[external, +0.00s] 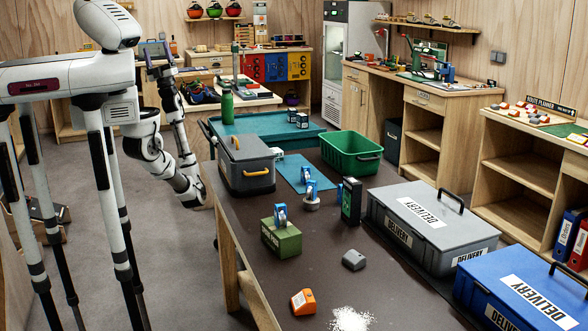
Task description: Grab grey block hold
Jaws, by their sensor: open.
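The grey block hold (354,260) is a small, dark grey, rounded block. It lies on the dark tabletop (262,287), near the middle of the front part, with nothing on it. My arm is bent at the left of the external view, beside the table, with its forearm pointing up. My gripper (151,57) is small in the picture at the forearm's upper end, open and far from the grey block hold. No held object shows there; fine finger detail is hard to make out.
An orange hold (303,302) and white powder (351,319) lie in front of the grey hold. A green box (281,239) and a dark upright box (350,201) stand behind it. Grey (438,233) and blue (537,284) delivery cases line the right. Bare tabletop surrounds the hold.

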